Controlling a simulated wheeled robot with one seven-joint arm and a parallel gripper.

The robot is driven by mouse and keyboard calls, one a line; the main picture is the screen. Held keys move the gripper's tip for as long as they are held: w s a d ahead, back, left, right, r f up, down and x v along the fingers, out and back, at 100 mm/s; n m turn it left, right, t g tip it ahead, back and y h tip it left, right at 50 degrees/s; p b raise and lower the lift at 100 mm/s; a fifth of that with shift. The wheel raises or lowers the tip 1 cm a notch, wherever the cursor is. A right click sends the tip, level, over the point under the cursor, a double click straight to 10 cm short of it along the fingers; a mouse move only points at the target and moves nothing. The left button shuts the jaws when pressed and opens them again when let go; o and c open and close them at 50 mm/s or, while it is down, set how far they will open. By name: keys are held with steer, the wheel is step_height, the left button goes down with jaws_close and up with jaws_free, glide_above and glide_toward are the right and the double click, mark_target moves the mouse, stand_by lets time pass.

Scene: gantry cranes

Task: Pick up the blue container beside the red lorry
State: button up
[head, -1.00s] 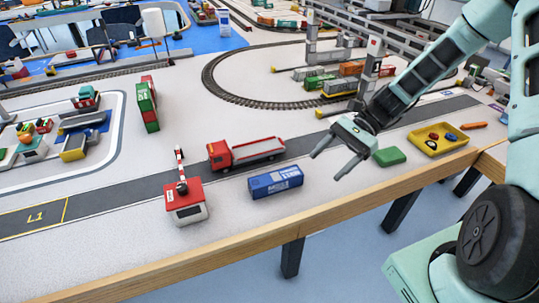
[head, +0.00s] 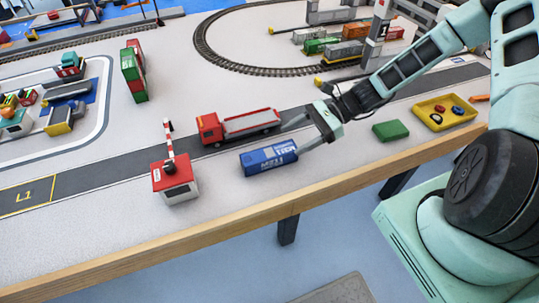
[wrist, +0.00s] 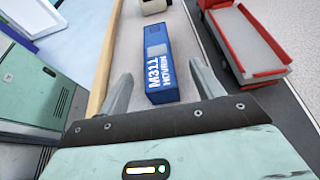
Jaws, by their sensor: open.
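The blue container (head: 268,158) lies on the grey table top, just in front of the red lorry (head: 238,125) in the head view. In the wrist view the blue container (wrist: 159,63) shows white lettering and lies ahead of my gripper, its near end close to the space between the fingers. My gripper (head: 296,137) is at the container's right end, with its fingers apart and nothing held. In the wrist view my gripper (wrist: 158,88) has one finger on each side of the container's line. I cannot tell whether a finger touches it.
A red-roofed booth (head: 175,180) with a striped barrier stands left of the container. A green block (head: 391,130) and a yellow tray (head: 444,112) are to the right. The wooden table edge (head: 232,222) runs along the front. Bare table lies between container and edge.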

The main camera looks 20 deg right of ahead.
mark_target(269, 152)
steer(key=shift+s+r+p+x, duration=0.15)
steer(key=shift+p+x, duration=0.15)
steer(key=shift+x, duration=1.25)
steer(key=shift+s+r+p+x, duration=0.1)
steer(key=shift+p+x, duration=0.2)
steer(key=shift+x, duration=1.25)
steer(key=shift+a, duration=0.15)
steer(key=c, duration=1.2)
steer(key=shift+o, duration=0.2)
